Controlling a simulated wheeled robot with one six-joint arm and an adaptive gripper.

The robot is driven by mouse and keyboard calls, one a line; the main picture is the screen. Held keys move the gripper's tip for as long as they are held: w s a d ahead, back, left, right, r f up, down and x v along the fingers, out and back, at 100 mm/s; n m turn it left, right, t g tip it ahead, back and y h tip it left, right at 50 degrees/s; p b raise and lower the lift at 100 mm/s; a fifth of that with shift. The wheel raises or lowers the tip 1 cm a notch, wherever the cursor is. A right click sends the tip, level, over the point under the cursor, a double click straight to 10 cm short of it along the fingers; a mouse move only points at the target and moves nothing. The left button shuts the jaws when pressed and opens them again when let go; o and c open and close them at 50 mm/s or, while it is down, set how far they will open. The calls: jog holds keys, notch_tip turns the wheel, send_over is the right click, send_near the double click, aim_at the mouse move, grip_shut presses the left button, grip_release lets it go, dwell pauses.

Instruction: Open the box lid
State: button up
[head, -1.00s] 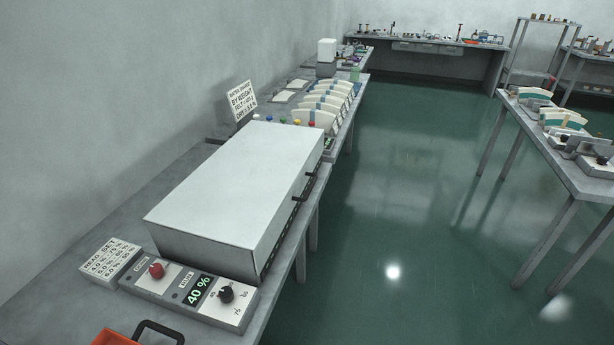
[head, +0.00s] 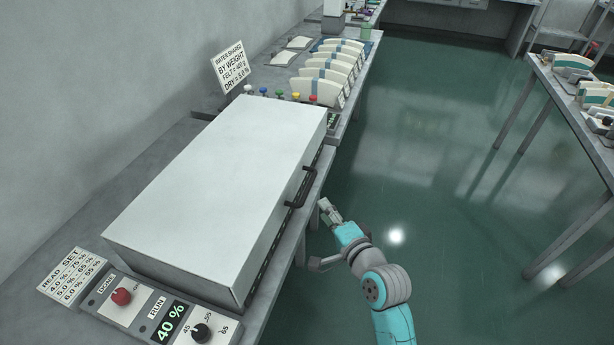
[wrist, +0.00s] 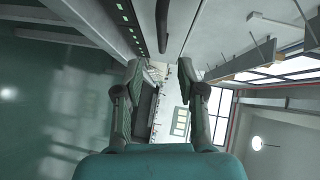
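The large pale grey box (head: 215,195) sits shut on the left bench, its flat lid down. A dark bar handle (head: 301,188) is on its right-hand side; in the wrist view the handle (wrist: 162,24) shows as a dark bar at the top, ahead of the fingers. My gripper (head: 325,206) is just right of and slightly below the handle in the head view, apart from it. In the wrist view my gripper (wrist: 160,68) has its two fingers spread, with nothing between them.
A control panel (head: 150,310) with a red knob, a black knob and a 40 % display stands at the box's near end. Signs (head: 231,67) and fan-shaped pale pieces (head: 335,70) stand beyond. Another bench (head: 575,110) is at right; the green floor between is clear.

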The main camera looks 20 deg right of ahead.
aim_at(308, 185)
jog(key=w, duration=0.3)
jog(key=w+a+f, duration=0.1)
jog(key=w, duration=0.7)
jog(key=shift+a+f, duration=0.15)
jog(key=shift+a, duration=0.05)
grip_shut()
